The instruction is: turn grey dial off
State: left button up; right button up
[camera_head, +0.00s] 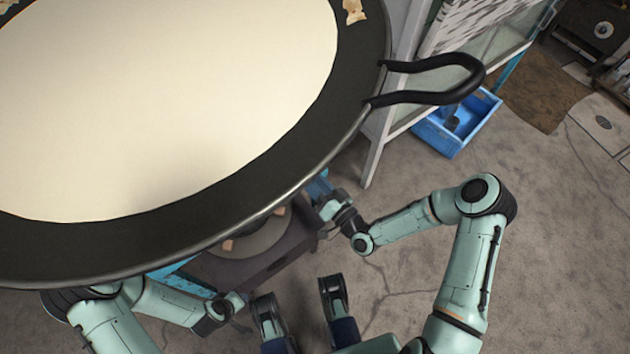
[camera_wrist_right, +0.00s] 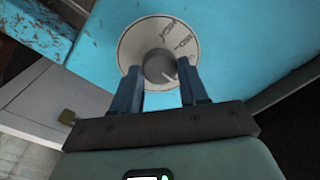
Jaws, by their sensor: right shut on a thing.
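The grey dial (camera_wrist_right: 160,66) is a round knob on a pale disc (camera_wrist_right: 128,47) with dark markings, set on a blue panel. My right gripper (camera_wrist_right: 160,72) has its two blue fingers on either side of the knob, shut on it. The knob's pointer mark faces the lower right in the wrist view. In the head view my right gripper (camera_head: 323,192) reaches in by the pan's lower right edge, and the dial cannot be seen there. My left arm ends near the lower left, below the pan; its fingers cannot be made out.
A large black pan (camera_head: 349,85) full of pale milk fills the upper left, with a black handle (camera_head: 470,82) jutting right. A dark burner unit (camera_head: 290,245) stands under it. A blue crate (camera_head: 445,136) sits on the floor by a white rack (camera_head: 385,125).

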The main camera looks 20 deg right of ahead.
pick_arm(q)
jog(key=shift+w, duration=0.1)
dwell(0.4)
pick_arm(e)
jog(key=o, duration=1.1)
jog(key=shift+c, duration=0.2)
pick_arm(q)
jog(key=r+p, duration=0.1)
jog(key=d+r+p, duration=0.1)
jog(key=r, duration=0.1)
jog(key=shift+w+d, duration=0.1)
jog(key=shift+w, duration=0.1)
pick_arm(e)
jog(key=v, duration=1.3)
jog(key=shift+s, duration=0.2)
jog(key=shift+f, duration=0.1)
